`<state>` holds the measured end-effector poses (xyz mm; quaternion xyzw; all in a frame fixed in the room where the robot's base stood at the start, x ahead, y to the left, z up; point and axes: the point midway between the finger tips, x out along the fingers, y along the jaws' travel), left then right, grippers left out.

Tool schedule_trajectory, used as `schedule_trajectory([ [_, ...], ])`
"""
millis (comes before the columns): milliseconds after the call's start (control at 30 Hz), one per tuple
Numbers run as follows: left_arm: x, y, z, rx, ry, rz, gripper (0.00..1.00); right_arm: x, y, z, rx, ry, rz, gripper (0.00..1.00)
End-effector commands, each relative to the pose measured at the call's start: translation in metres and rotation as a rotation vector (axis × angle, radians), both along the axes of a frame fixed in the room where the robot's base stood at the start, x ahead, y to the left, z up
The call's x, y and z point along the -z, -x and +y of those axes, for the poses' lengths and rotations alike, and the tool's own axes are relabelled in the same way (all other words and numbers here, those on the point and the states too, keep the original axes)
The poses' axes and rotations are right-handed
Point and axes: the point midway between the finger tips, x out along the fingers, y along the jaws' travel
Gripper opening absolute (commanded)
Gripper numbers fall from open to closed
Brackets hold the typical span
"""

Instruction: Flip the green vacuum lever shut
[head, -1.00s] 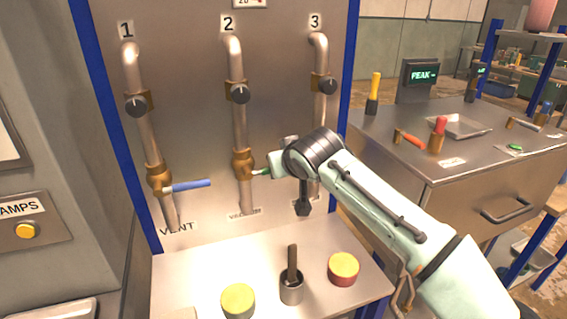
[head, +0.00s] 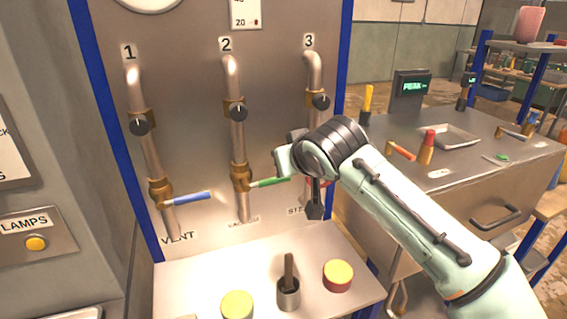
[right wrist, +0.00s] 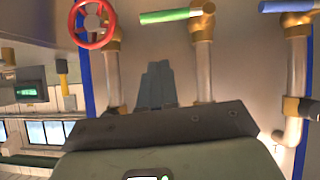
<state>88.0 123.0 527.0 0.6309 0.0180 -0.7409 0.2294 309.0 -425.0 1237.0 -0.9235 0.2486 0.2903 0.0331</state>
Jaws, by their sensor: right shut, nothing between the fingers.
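The green lever (head: 268,182) juts right from the brass valve (head: 241,177) on pipe 2. It lies nearly level, across the pipe, its tip slightly raised. In the right wrist view the green lever (right wrist: 170,15) is at the top edge, beyond the fingers and apart from them. My right gripper (right wrist: 157,66) is shut and empty, its fingers together in front of the panel. My left gripper is not in view.
A blue lever (head: 187,199) on pipe 1 also juts right. A red handwheel (right wrist: 95,24) on pipe 3 is mostly hidden by my arm in the head view. A bench with tools stands at right.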

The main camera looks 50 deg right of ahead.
Motion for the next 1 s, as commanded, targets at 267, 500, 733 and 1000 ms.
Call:
schedule_trajectory([
  [267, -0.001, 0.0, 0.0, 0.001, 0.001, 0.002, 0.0, -0.017, 0.023, 0.013, 0.0, 0.0, 0.001, 0.0],
  [500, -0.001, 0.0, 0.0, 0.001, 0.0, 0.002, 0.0, -0.018, 0.024, 0.014, 0.0, 0.0, 0.001, 0.0],
  [733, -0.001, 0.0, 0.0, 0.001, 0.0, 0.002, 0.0, -0.018, 0.024, 0.014, -0.001, 0.0, 0.0, 0.0],
  [1000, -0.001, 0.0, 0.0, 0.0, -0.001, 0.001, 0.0, -0.018, 0.024, 0.014, -0.001, 0.0, 0.0, 0.0],
])
